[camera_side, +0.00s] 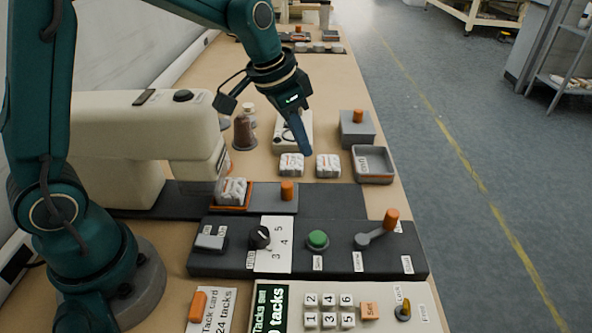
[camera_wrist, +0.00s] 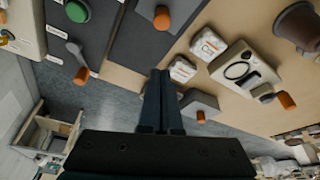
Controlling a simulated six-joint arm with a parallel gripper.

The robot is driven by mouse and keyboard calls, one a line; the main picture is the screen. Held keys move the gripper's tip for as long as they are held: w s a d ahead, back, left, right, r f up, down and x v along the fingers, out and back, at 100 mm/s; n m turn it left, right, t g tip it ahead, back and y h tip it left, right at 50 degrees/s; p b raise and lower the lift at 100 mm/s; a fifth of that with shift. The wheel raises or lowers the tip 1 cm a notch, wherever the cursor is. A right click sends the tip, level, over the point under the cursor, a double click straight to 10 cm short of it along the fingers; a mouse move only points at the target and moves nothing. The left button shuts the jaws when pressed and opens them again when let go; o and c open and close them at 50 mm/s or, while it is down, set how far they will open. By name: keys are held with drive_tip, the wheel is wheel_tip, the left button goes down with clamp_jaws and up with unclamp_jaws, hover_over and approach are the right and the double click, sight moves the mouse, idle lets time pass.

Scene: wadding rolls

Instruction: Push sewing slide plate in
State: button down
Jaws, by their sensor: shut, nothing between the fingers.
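The slide plate (camera_side: 262,203) is a grey plate with an upright orange knob (camera_side: 287,190) at its right end. It lies on a dark base beside the cream sewing machine (camera_side: 165,130). A white wadding roll (camera_side: 232,190) sits in an orange-edged holder at its left end, under the machine head. In the wrist view the knob (camera_wrist: 161,18) shows at the top, beyond my fingertips. My gripper (camera_side: 306,151) is shut and empty, pointing down behind the plate in the side view, near two loose rolls. It also shows in the wrist view (camera_wrist: 162,75).
Two wadding rolls (camera_side: 291,164) (camera_side: 328,166) lie on the table, beside a grey tray (camera_side: 373,178). A grey box with an orange knob (camera_side: 358,128) stands behind. A control panel (camera_side: 335,265) with dial, green button and orange-handled lever, and a keypad (camera_side: 345,315), are in front.

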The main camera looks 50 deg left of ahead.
drive_tip(key=shift+v, duration=1.15)
drive_tip(key=c, duration=1.1)
unclamp_jaws()
drive_tip(key=shift+s+r, duration=0.1)
drive_tip(key=shift+r, duration=0.1)
drive_tip(key=o, duration=0.4)
drive_tip(key=shift+s+a+r+n, duration=0.1)
drive_tip(key=shift+s+n, duration=0.1)
drive_tip(key=shift+n, duration=0.2)
drive_tip(key=shift+o, duration=0.2)
drive_tip(key=n+g+y, duration=0.1)
drive_tip(key=n+g, duration=0.2)
hover_over(288, 184)
wheel_tip(288, 184, down, 5)
drive_tip(key=shift+a+r, duration=0.15)
drive_tip(key=shift+g, duration=0.3)
drive_tip(key=shift+s+f, duration=0.1)
drive_tip(key=shift+f, duration=2.8)
clamp_jaws()
drive_tip(key=shift+r, duration=0.1)
